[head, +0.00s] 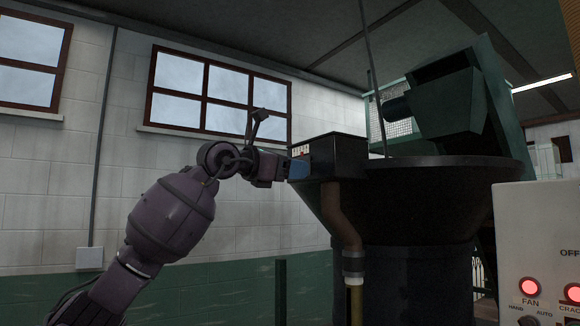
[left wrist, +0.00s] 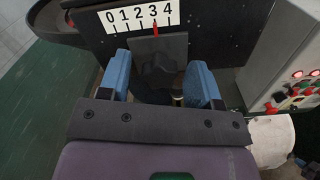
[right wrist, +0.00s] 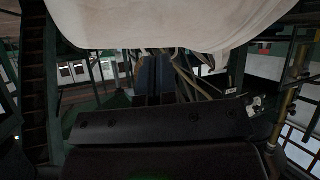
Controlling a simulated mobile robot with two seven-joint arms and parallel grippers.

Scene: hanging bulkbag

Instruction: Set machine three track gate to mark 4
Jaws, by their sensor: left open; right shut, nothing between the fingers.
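The track gate's dark plate (left wrist: 160,55) carries a red pointer (left wrist: 155,28) in the left wrist view. The pointer stands at the 3 of a white scale (left wrist: 140,16) marked 0 to 4. My left gripper (left wrist: 160,80) is open, with one blue finger on each side below the plate; I cannot tell whether either touches it. My right gripper (right wrist: 154,78) is shut and empty in the right wrist view.
A dark round hopper (head: 435,175) stands beside the box, with a brown pipe (head: 342,215) below it. A control panel (head: 535,235) with red lamps is at the right. A pale bag (right wrist: 170,25) hangs above my right gripper.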

